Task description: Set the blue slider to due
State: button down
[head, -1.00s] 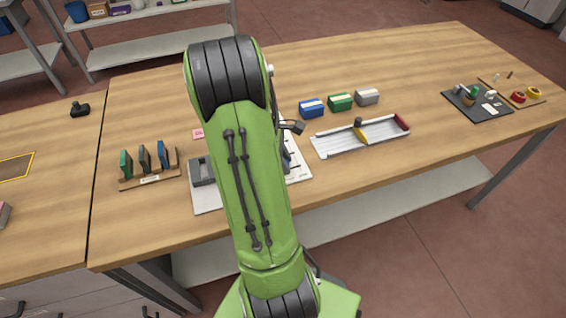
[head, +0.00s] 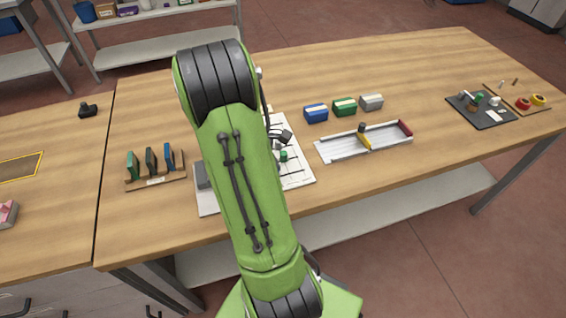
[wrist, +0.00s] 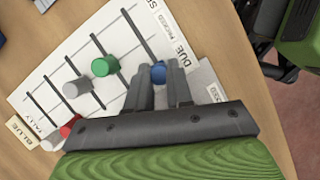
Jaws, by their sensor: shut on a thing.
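A white slider board (head: 300,178) lies on the wooden table, partly hidden behind my arm. In the wrist view the board (wrist: 52,85) has several dark slots with round knobs. The blue slider (wrist: 158,72) sits between the fingertips of my gripper (wrist: 160,82), which is shut on it. Its slot runs up and left from it. The printed word DUE (wrist: 180,50) is just right of the blue knob. A green knob (wrist: 104,66), a grey knob (wrist: 76,88) and a red knob (wrist: 70,126) sit further left. The fingers hide the board just below the blue knob.
A rack of upright plates (head: 155,182) stands left of the board. Blue (head: 316,113), green (head: 344,107) and grey (head: 371,102) blocks stand behind a metal tray (head: 340,150) to the right. A dark mat (head: 480,112) with small parts lies far right.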

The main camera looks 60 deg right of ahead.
jog(key=shift+w+a, duration=0.1)
jog(key=shift+w, duration=0.05)
jog(key=c, duration=1.3)
grip_release()
jog(key=p+v, duration=0.6)
jog(key=v, duration=0.9)
jog(key=shift+w+r, duration=0.1)
jog(key=shift+r, duration=0.3)
